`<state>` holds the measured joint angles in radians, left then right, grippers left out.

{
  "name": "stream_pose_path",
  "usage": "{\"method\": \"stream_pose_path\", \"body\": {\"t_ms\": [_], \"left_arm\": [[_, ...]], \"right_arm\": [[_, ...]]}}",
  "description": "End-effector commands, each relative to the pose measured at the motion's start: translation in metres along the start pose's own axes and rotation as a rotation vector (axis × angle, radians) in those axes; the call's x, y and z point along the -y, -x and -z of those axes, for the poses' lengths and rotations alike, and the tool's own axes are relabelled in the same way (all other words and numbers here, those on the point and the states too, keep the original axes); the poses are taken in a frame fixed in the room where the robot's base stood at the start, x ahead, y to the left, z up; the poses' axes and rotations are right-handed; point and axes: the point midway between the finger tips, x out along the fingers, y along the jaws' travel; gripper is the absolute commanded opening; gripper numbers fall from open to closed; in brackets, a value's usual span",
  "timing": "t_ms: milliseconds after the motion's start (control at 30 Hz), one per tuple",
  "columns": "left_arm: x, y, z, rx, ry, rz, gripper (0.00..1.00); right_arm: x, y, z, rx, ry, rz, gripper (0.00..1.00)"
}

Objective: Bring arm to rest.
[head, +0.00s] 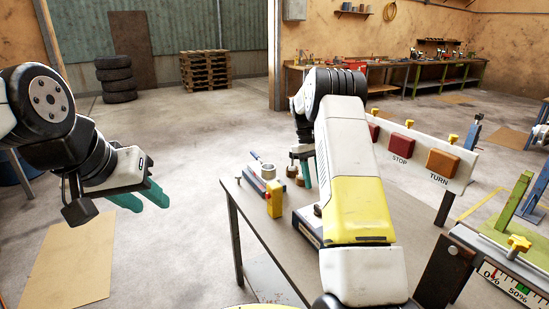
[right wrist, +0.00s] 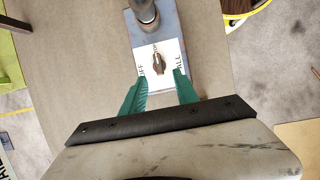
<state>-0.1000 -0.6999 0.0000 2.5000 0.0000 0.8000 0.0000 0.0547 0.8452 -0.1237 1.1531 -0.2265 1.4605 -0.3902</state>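My left gripper (head: 143,200) hangs in free air at the left of the head view, with its two green fingers apart and nothing between them. My right gripper (right wrist: 160,88) is open, its green fingers on either side of the lower part of a white panel in the right wrist view. In the head view my right arm covers most of the right gripper; a green finger (head: 306,173) shows over the table (head: 262,262).
A yellow box (head: 275,200) and a small blue-based device (head: 262,168) stand on the table. A signboard (head: 420,155) with STOP and TURN blocks is to the right. A dial scale (head: 505,285) is at lower right. Tyres and pallets (head: 205,70) stand far back. Floor at left is mostly clear.

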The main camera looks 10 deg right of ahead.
Motion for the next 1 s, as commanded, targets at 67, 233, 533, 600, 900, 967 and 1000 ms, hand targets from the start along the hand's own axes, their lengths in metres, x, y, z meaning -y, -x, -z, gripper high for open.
{"method": "stream_pose_path", "body": {"t_ms": [67,233,533,600,900,967,1000], "left_arm": [[0.000,0.000,0.000,0.000,0.000,0.000,0.36],[0.000,0.000,0.000,0.000,0.000,0.000,0.36],[0.000,0.000,0.000,0.000,0.000,0.000,0.36],[0.000,0.000,0.000,0.000,0.000,0.000,0.36],[0.000,0.000,0.000,0.000,0.000,0.000,0.36],[0.000,0.000,0.000,0.000,0.000,0.000,0.36],[0.000,0.000,0.000,0.000,0.000,0.000,0.36]], "right_arm": [[0.007,0.023,-0.013,-0.050,-0.013,-0.001,0.36],[0.036,0.076,-0.057,-0.195,-0.053,0.008,0.36],[0.103,0.134,-0.151,-0.460,-0.124,0.039,0.36],[0.120,0.139,-0.174,-0.521,-0.140,0.050,0.36],[0.190,0.128,-0.263,-0.771,-0.202,0.099,0.36],[0.201,0.120,-0.276,-0.814,-0.214,0.109,0.36],[0.208,0.115,-0.284,-0.839,-0.221,0.116,0.36]]}}
